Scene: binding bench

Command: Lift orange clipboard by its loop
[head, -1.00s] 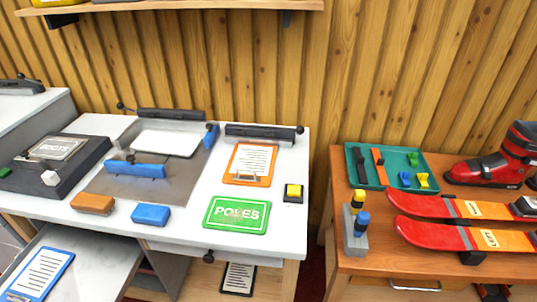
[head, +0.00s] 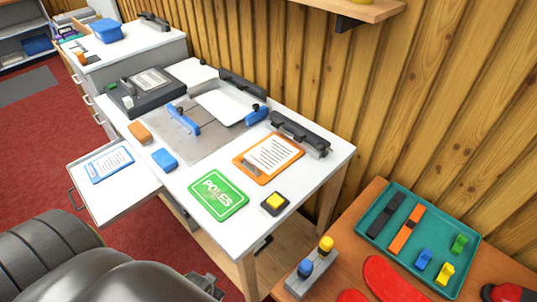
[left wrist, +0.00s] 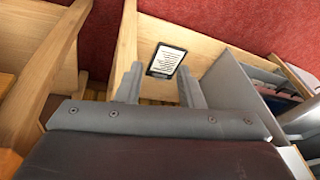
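The orange clipboard (head: 268,158) lies flat on the white bench top in the head view, near its right end, with white paper on it. A small dark clip shows at its near-left edge; I cannot make out a loop clearly. My left arm enters at the lower left of the head view, well apart from the clipboard. My left gripper (left wrist: 159,72) shows in the left wrist view with its two fingers spread and nothing between them. My right gripper is not in view.
A green POLES card (head: 218,195), a yellow-button box (head: 274,203) and a black bar (head: 300,133) surround the clipboard. A drawer (head: 130,197) stands open on the left. A black-edged clipboard (left wrist: 166,60) lies lower down. A wooden table (head: 350,255) stands at right.

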